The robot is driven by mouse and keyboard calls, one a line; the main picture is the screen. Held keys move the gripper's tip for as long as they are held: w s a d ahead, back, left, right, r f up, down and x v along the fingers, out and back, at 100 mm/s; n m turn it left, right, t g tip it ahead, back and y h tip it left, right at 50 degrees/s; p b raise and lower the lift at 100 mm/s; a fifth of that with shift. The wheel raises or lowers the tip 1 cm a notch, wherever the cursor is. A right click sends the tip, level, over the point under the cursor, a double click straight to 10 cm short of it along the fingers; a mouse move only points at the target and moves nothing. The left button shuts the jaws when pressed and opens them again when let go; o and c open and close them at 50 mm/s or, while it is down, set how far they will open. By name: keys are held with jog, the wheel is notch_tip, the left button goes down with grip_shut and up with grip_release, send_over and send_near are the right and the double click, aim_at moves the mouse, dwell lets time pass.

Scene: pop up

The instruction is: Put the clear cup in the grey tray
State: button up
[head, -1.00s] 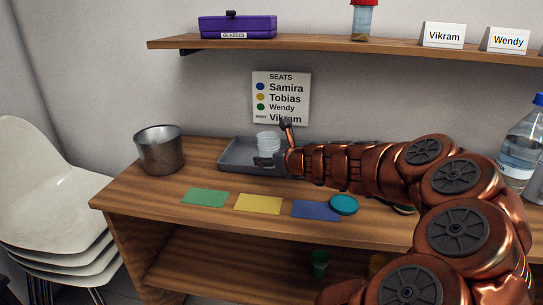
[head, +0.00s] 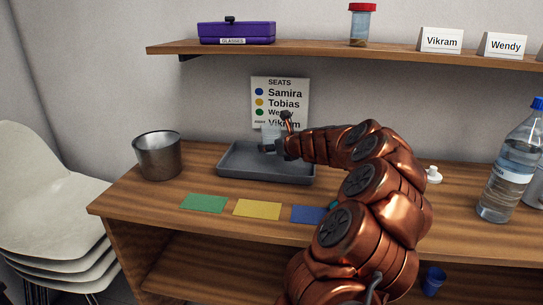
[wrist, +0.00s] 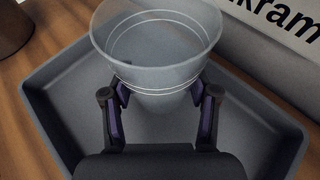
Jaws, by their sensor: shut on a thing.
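The clear cup (wrist: 160,50) is upright between the two fingers of my gripper (wrist: 160,98) in the wrist view. My gripper is shut on it. In the head view the cup (head: 271,133) shows faintly over the back part of the tray, with my gripper (head: 277,134) at its side. The grey tray (head: 232,165) stands on the table against the wall, and its floor and rim (wrist: 45,100) surround the cup in the wrist view. I cannot tell whether the cup's base touches the tray floor.
A metal bucket (head: 158,157) stands left of the tray. Green (head: 204,203), yellow (head: 257,208) and blue (head: 308,214) cards lie in front. A seats sign (head: 280,100) is on the wall behind. A water bottle (head: 505,170) stands at the right, and a shelf (head: 330,48) hangs above.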

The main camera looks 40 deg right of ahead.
aim_at(273, 162)
jog(key=shift+w+d+f, duration=0.15)
jog(key=shift+w+d, duration=0.05)
jog(key=shift+f+b, duration=0.5)
jog(key=shift+f, duration=1.2)
jog(key=shift+f, duration=0.1)
jog(key=o, duration=1.2)
jog(key=shift+s+r, duration=0.3)
jog(key=p+v, duration=0.1)
jog(key=v, duration=1)
jog(key=shift+s+a+r, duration=0.1)
jog(key=shift+s+a, duration=0.05)
